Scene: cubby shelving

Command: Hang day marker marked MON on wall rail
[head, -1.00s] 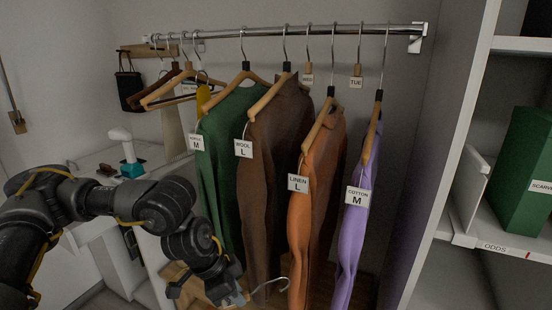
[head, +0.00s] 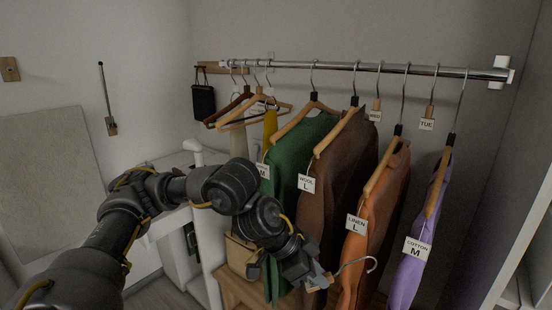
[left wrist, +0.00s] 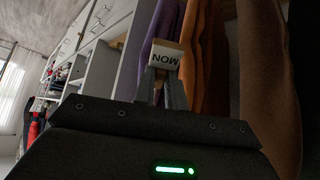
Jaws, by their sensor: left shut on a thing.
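My left gripper (head: 318,281) is low in front of the hanging clothes in the head view. It is shut on the MON day marker (left wrist: 165,58), whose label reads upside down between the fingers in the left wrist view. The marker's metal hook (head: 361,264) sticks out to the right of the fingers, in front of the orange garment. The wall rail (head: 330,66) is a chrome bar well above the gripper. A TUE marker (head: 427,124) and a second day marker (head: 375,116), apparently WED, hang from it between the clothes. My right gripper is not in view.
Green (head: 290,150), brown (head: 340,160), orange (head: 385,210) and purple (head: 412,270) garments hang from the rail with size tags. Bare hangers (head: 255,105) and a black bag (head: 203,102) are at the left. A side wall and shelf close off the right.

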